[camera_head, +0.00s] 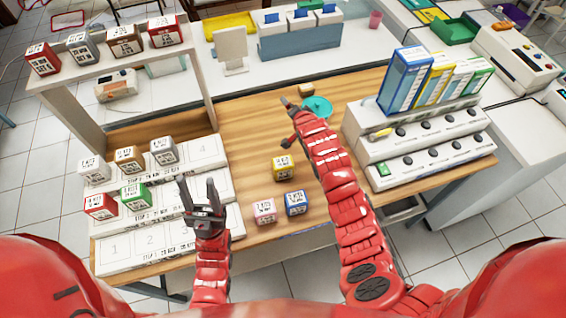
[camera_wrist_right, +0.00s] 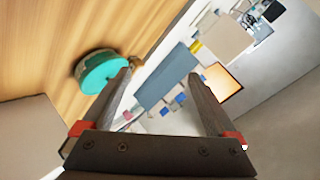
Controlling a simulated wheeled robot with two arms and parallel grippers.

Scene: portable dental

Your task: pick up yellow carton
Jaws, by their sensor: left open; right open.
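The yellow carton (camera_head: 283,167) is a small box standing on the wooden table, right of the stepped white rack. A pink carton (camera_head: 264,211) and a blue carton (camera_head: 296,202) stand in front of it. My left gripper (camera_head: 199,196) is open and empty over the right part of the rack, left of the yellow carton. My right gripper (camera_head: 291,121) is open and empty, beyond the yellow carton near a teal round object (camera_head: 317,106). In the right wrist view the open fingers (camera_wrist_right: 168,92) have nothing between them, and the yellow carton is not seen.
The stepped rack (camera_head: 150,250) holds several cartons at left. A white shelf (camera_head: 110,62) with more cartons stands behind it. A white stand (camera_head: 415,150) with upright coloured boxes is at right.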

